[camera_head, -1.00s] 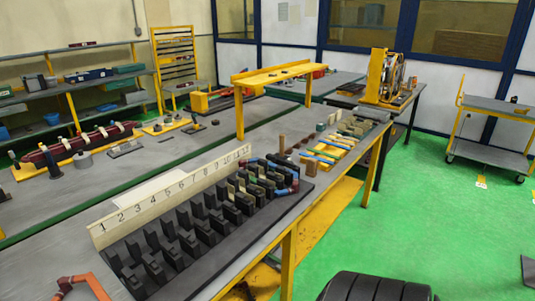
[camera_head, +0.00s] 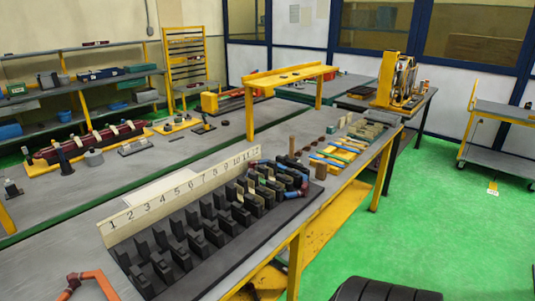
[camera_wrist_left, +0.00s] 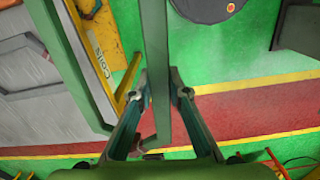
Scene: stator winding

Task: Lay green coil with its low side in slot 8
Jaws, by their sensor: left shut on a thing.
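In the left wrist view my left gripper (camera_wrist_left: 160,95) is shut on a long, dull green bar, which I take to be the green coil (camera_wrist_left: 155,50). The bar runs from the top of the picture down between the fingers, with a bent end below them. Neither gripper shows in the head view.
Red and blue coils (camera_head: 290,190) sit at the block's high-number end. An orange-red bent coil (camera_head: 90,280) lies at the table's near left. Tools and small parts (camera_head: 340,150) lie beyond the block.

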